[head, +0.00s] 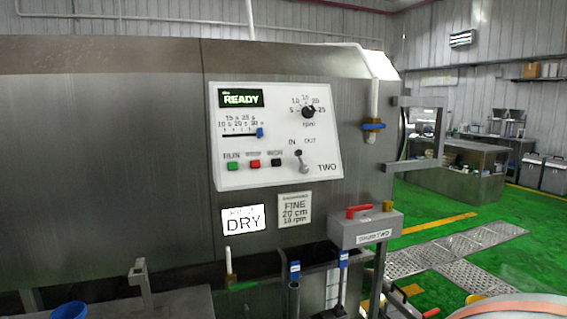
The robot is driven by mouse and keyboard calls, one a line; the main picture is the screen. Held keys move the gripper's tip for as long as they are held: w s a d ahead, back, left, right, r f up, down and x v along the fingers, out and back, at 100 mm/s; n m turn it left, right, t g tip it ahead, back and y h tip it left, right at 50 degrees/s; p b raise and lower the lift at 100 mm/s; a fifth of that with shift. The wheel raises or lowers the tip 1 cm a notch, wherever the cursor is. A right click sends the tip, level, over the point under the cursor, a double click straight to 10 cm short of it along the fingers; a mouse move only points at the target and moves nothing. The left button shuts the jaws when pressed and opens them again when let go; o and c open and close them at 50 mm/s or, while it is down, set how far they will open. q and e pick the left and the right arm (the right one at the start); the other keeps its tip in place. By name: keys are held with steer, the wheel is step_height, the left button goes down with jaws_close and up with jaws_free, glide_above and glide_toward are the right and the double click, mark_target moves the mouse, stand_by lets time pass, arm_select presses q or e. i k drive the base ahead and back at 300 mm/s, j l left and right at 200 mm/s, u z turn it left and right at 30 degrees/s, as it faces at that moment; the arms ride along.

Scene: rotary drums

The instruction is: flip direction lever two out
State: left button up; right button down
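The direction lever (302,161) is on the white control panel (240,178) marked TWO, just below the words IN and OUT. It is a short lever with a dark end at the upper left and a light grey end at the lower right. I cannot tell clearly which end is the handle, or whether it is set to IN or OUT. Neither of my grippers is in view.
The panel also has a green READY display (241,98), a blue slider (260,133), a black rpm knob (308,112) and green, red and black buttons. A grey box (365,230) with a red handle sits below right.

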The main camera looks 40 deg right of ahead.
mark_target(304, 168)
steer(key=l+u, duration=0.25)
steer(key=l, duration=1.25)
steer(key=k+l, duration=0.1)
steer(key=l, duration=0.45)
